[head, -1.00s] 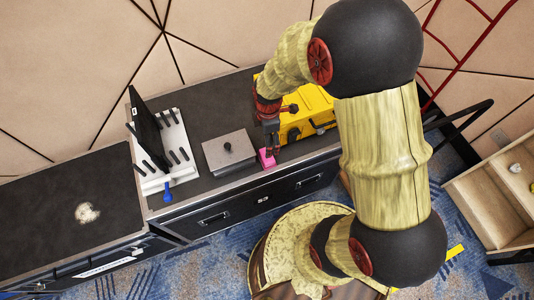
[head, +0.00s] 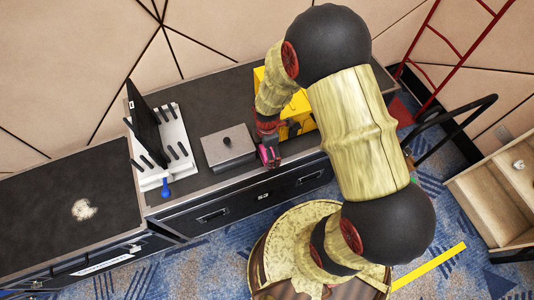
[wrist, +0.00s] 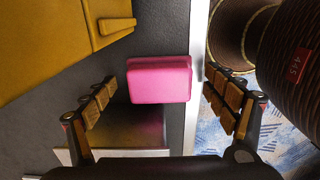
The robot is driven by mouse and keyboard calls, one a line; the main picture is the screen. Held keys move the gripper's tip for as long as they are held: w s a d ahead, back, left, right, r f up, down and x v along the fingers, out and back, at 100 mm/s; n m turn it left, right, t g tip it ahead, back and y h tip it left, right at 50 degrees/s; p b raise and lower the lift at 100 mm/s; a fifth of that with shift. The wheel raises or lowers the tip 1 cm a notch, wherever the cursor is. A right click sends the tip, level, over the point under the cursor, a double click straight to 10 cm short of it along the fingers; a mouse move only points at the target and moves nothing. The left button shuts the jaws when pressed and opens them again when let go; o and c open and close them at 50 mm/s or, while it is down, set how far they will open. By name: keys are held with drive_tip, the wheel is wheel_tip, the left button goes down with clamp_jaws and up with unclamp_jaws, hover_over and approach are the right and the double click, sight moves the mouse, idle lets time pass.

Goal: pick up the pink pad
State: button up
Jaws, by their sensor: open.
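The pink pad (wrist: 160,80) is a small rounded block near the front edge of the dark counter. In the wrist view it lies centred between the two fingers of my gripper (wrist: 165,100), which are spread apart with a gap on each side of it. In the head view my gripper (head: 268,153) points down at the counter's front edge, and the pink pad (head: 267,155) is partly hidden by the fingers. My gripper is open and holds nothing.
A grey box with a knob (head: 228,147) stands just left of the pad. A yellow case (head: 297,118) is behind and to the right. A white rack with black pegs (head: 163,150) is farther left. The dark counter's (head: 205,95) front edge is close to the pad.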

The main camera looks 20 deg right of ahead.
drive_tip(key=shift+r, duration=0.1)
drive_tip(key=shift+c, duration=0.4)
drive_tip(key=shift+s, duration=0.1)
drive_tip(key=c, duration=1.4)
